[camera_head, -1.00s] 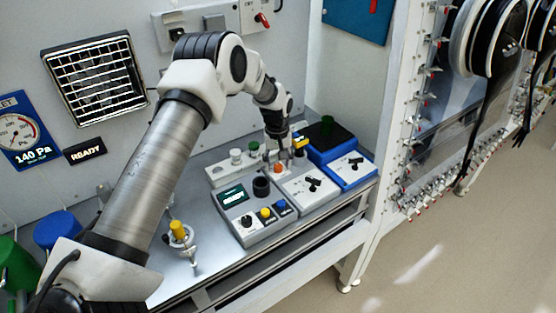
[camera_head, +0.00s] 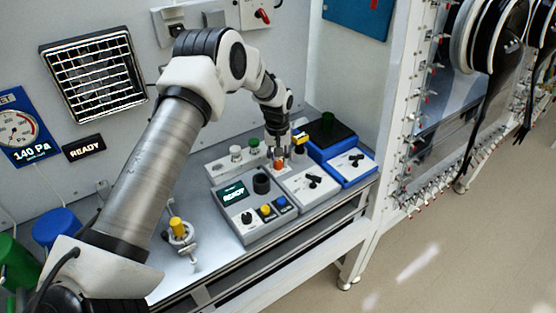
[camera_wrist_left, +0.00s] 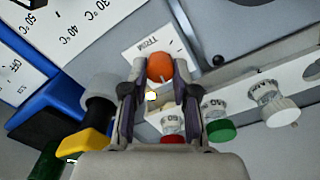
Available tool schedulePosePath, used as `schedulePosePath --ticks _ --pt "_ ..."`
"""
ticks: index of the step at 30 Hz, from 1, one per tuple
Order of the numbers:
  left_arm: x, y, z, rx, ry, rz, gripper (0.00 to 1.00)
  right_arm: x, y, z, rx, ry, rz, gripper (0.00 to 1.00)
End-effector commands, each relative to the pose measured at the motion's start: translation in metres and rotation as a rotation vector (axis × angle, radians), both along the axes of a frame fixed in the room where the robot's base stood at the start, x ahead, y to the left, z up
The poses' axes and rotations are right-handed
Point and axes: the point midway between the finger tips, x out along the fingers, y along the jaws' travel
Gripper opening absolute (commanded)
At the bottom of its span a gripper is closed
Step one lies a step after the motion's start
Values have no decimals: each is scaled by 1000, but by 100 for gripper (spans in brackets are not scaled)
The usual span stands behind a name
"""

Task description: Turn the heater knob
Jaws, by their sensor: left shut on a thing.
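The orange cap also shows in the head view (camera_head: 279,165). My right gripper is not in view.
A grey box with a READY screen (camera_head: 233,193) and a white unit with a black knob (camera_head: 313,181) stand near. A pale rack (camera_head: 219,168) holds several capped vials. A yellow-topped part (camera_head: 177,226) stands on open bench at left.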

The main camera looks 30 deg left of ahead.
Motion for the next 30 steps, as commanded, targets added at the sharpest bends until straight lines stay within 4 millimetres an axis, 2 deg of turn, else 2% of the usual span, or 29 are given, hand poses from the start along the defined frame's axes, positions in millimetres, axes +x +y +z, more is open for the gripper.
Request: schedulePosePath --ticks 30 --pt "0 -2 -2 -2 3 -924 0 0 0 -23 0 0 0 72"
